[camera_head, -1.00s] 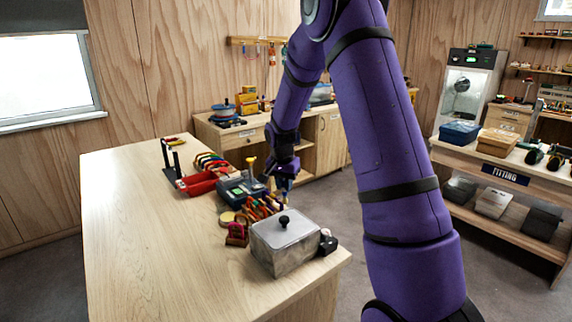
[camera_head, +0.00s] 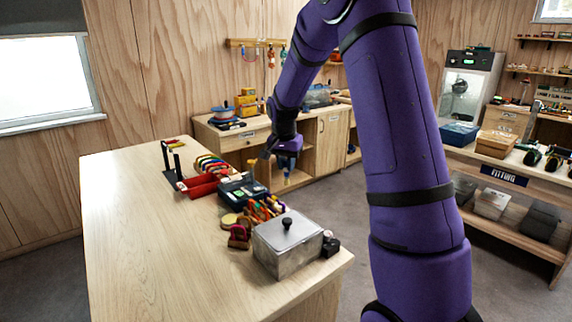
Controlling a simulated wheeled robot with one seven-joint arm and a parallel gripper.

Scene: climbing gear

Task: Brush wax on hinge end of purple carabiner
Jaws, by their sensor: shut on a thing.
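My gripper (camera_head: 286,160) is raised beyond the right edge of the workbench, seen small and partly hidden by its own wrist. It is shut on a slim thing with blue and yellowish parts (camera_head: 287,179), which hangs down below the fingers. It looks like a brush, but is too small to be sure. Several coloured carabiners (camera_head: 262,209) stand close together on the bench behind the metal box. I cannot single out a purple one or its hinge end. A small dark red holder (camera_head: 239,236) with something pinkish stands in front of them.
A lidded metal box (camera_head: 287,247) stands at the bench's (camera_head: 150,230) near right corner, a small black thing (camera_head: 330,246) beside it. A dark device (camera_head: 240,188), a red tray (camera_head: 199,185) and a black stand (camera_head: 172,160) line the right side. The bench's left half is clear.

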